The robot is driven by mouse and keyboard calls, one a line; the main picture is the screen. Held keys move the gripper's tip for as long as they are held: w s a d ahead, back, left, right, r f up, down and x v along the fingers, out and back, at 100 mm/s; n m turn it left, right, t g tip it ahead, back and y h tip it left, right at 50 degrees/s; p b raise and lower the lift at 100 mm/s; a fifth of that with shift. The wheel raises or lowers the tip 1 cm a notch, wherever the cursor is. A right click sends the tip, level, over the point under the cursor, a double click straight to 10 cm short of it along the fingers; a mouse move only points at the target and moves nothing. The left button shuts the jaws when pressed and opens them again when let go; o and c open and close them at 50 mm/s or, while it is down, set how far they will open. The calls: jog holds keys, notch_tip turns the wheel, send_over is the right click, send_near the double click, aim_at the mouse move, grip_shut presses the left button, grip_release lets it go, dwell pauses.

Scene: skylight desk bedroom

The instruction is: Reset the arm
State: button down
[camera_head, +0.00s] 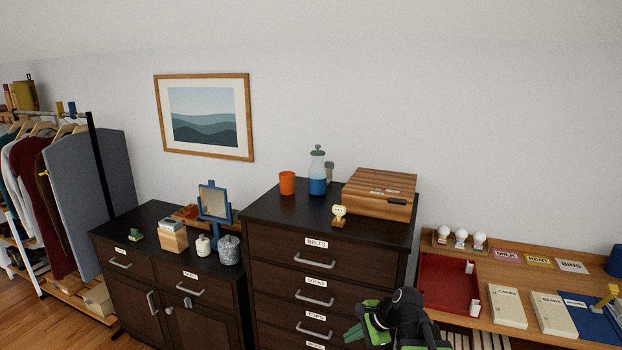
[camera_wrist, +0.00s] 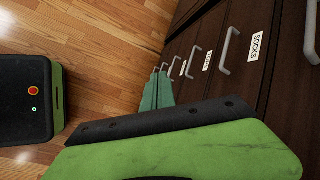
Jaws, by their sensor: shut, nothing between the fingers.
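My gripper (camera_head: 353,332) is low at the bottom of the head view, in front of the dark tall dresser (camera_head: 274,231). Its teal fingertips are together with nothing between them. In the wrist view, the fingertips (camera_wrist: 157,92) show beyond the green and black arm part, beside the dresser's drawer fronts (camera_wrist: 285,62). I cannot tell whether they touch the dresser. The lower part of my arm is cut off by the frame edge.
Drawer handles (camera_head: 314,300) stick out near my gripper. On the dresser are a wooden box (camera_head: 380,196), orange cup (camera_head: 287,183), blue-filled bottle (camera_head: 318,178) and small figure (camera_head: 338,215). A desk with a red tray (camera_head: 447,284) is at right. Wooden floor (camera_wrist: 100,45) is open.

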jog(key=s+a+f+n+g+h, duration=0.2)
jog(key=s+f+n+h, duration=0.1)
jog(key=s+n, duration=0.25)
jog(key=s+d+f+n+g+h, duration=0.1)
jog(key=s+d+n, duration=0.3)
jog(key=n, duration=0.5)
jog(key=d+g+h, duration=0.1)
jog(key=d, duration=0.1)
jog(key=shift+s+d+f+h, duration=0.15)
jog(key=shift+s+d+h, duration=0.2)
jog(key=shift+h, duration=0.05)
